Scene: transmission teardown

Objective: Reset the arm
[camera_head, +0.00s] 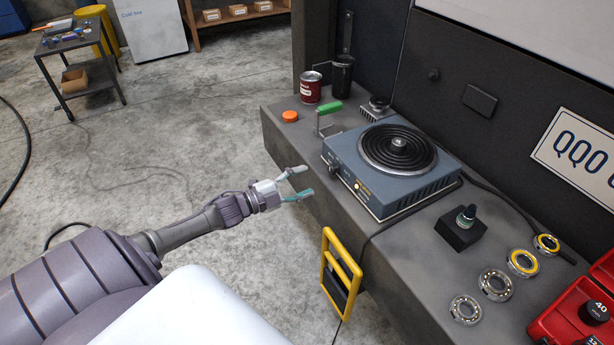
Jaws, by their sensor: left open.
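My left arm comes in from the left in the head view. Its gripper (302,185) is open with nothing between its fingers. It hangs over the floor at the near edge of the grey bench, left of the blue hot plate (386,172). From this angle I cannot tell how far the fingertips are from the bench edge. My right gripper is not in view.
On the bench (312,144) stand a red can (311,88), an orange cap (290,116), a green-handled tool (329,108), a black block (461,231) and several bearings (496,285). A yellow frame (341,272) hangs at the bench front. The concrete floor (150,150) is mostly clear.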

